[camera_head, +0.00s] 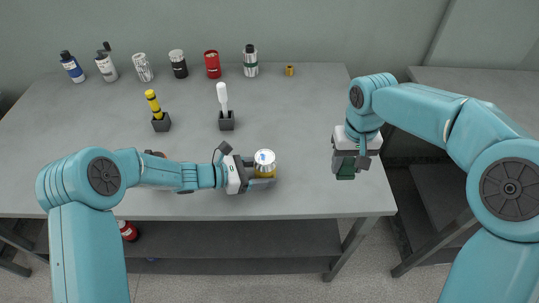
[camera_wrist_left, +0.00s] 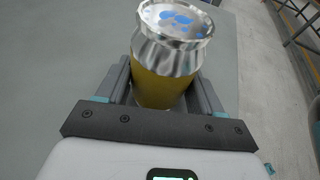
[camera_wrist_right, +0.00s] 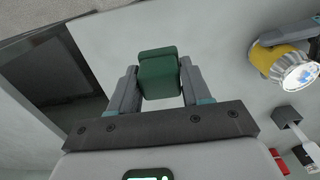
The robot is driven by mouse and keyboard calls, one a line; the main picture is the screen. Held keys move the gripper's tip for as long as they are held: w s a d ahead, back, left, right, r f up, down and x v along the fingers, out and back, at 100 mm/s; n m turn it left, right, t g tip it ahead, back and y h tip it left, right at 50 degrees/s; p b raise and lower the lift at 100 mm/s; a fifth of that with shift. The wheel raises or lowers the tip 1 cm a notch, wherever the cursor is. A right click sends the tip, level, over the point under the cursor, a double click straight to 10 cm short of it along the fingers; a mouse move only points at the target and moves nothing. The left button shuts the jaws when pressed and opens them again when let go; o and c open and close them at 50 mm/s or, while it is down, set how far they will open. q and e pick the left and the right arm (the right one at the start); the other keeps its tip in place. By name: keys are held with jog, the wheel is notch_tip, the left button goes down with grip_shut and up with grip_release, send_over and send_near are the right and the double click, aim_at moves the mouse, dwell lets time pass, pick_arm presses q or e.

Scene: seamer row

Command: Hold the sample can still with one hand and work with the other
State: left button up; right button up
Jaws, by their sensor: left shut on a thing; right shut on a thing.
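The sample can (camera_head: 264,158) has a yellow body and a silver top with blue spots. It stands upright near the front of the grey table. My left gripper (camera_head: 263,171) is shut around its body, with one finger on each side in the left wrist view (camera_wrist_left: 165,85). My right gripper (camera_head: 346,167) is shut on a dark green block (camera_wrist_right: 158,72), with a finger on either side. It holds the block to the right of the can, near the table's right edge and apart from the can. The can also shows in the right wrist view (camera_wrist_right: 288,66).
Several bottles and cans, including a red can (camera_head: 212,64), line the back of the table (camera_head: 300,115). A yellow tool (camera_head: 153,103) and a white brush-like tool (camera_head: 223,98) stand in dark holders. A small brass-coloured piece (camera_head: 289,70) lies at the back right. The table's right middle is clear.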

jog(key=w+a+r, duration=0.3)
jog(key=a+r, duration=0.1)
jog(key=a, duration=0.6)
jog(key=w+a+r, duration=0.2)
jog(key=a+r, duration=0.2)
jog(key=a, duration=0.6)
jog(key=shift+w+d+f, duration=0.1)
jog(key=shift+d+f, duration=0.05)
jog(key=shift+f, duration=1.35)
jog(key=shift+d+f, duration=0.1)
jog(key=shift+f, duration=1.4)
jog(key=shift+f, duration=0.6)
